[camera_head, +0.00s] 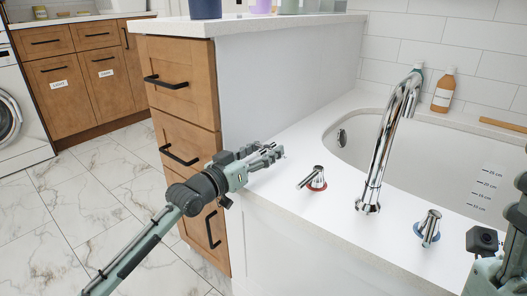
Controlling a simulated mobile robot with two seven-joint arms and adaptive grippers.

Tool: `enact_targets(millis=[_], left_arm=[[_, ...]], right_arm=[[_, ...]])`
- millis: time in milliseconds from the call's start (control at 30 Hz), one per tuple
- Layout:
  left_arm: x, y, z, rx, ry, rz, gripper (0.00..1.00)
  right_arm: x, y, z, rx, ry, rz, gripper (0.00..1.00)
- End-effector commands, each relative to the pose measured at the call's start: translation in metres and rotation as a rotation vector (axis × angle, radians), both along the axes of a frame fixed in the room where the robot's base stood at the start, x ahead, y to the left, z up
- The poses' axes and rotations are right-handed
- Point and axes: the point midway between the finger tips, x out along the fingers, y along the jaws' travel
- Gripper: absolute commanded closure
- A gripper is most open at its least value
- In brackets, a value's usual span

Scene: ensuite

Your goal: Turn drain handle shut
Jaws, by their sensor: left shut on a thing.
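My left gripper (268,152) is at the left end of the white tub deck (285,212), low over its surface. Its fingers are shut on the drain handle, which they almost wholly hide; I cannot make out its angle. To the right, in a row, stand a chrome lever with a red ring (314,179), the tall curved spout (378,160) and a chrome lever with a blue ring (428,228). A round chrome fitting (341,137) is on the tub's inner wall. Only part of my right arm shows at the right edge; its fingertips are out of view.
A wooden drawer cabinet (183,115) with black handles stands left of the tub, close to my left gripper. An orange bottle (444,91) stands on the tub's back ledge. Marble floor (90,185) is clear at left; a washing machine (12,110) stands beyond.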

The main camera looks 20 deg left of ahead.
Motion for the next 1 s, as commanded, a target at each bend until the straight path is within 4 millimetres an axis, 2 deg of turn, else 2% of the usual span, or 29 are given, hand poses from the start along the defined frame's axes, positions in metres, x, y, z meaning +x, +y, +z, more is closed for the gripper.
enact_targets(millis=[233,267,400,767,867,1000], left_arm=[[-0.001,-0.002,0.000,-0.002,0.000,-0.005,0.72],[-0.001,-0.002,0.001,-0.002,0.000,-0.005,0.42],[-0.001,-0.002,0.000,-0.002,0.000,-0.005,0.27],[-0.005,0.001,0.000,-0.001,0.001,-0.002,0.27],[-0.017,0.006,-0.002,-0.001,0.002,-0.002,0.27],[-0.045,0.016,-0.002,0.001,0.003,-0.003,0.27]], right_arm=[[0.000,0.000,0.000,-0.001,-0.001,0.000,0.60],[0.000,0.000,0.001,0.000,-0.002,0.000,0.60],[0.000,0.000,0.001,-0.001,-0.004,0.001,0.60],[0.001,0.001,0.000,-0.004,0.000,0.003,0.60],[0.000,0.001,0.000,-0.003,-0.001,0.001,0.60],[0.000,0.001,0.000,-0.001,-0.001,0.001,0.60]])
